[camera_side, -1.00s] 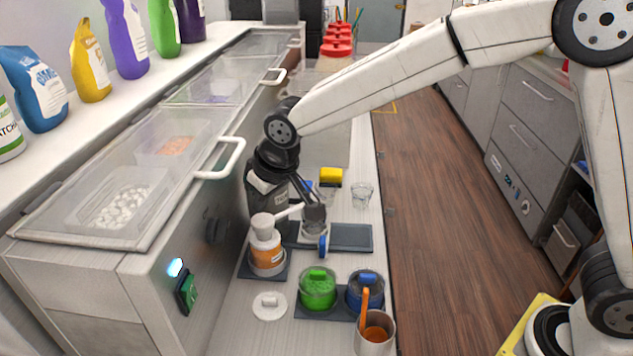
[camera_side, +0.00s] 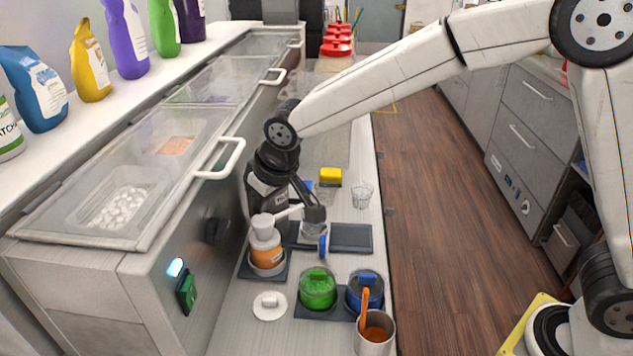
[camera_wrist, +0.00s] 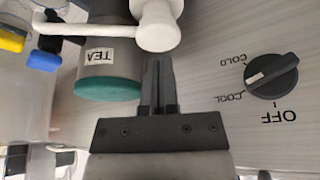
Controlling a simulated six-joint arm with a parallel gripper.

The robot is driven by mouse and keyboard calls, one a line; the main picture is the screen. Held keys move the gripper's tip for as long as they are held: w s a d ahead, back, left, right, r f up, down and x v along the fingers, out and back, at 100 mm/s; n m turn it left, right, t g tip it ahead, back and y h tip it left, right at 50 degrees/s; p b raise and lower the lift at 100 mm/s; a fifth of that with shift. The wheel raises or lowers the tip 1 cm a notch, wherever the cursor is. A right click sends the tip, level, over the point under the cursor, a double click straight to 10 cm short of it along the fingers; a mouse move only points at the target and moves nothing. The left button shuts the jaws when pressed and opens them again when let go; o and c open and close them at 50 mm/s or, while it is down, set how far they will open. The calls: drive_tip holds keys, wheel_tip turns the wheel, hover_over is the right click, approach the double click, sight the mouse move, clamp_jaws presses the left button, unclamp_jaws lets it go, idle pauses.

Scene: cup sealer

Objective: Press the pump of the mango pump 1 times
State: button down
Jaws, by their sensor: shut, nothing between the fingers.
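The mango pump is most likely the orange bottle (camera_side: 267,254) with a white pump head (camera_side: 263,225), upright on a dark mat in the side view.
Green (camera_side: 318,288) and blue (camera_side: 365,290) jars and a metal cup (camera_side: 374,336) stand in front. A steel counter unit (camera_side: 130,250) borders the left. A container labelled TEA (camera_wrist: 108,60) and a dial (camera_wrist: 271,76) show in the wrist view.

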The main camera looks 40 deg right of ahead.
sight(264, 220)
drive_tip(key=shift+f, duration=0.3)
drive_tip(key=shift+f, duration=0.35)
drive_tip(key=shift+f, duration=1.25)
drive_tip(key=shift+r, duration=2.05)
drive_tip(key=shift+r, duration=0.15)
drive_tip(key=shift+r, duration=2.85)
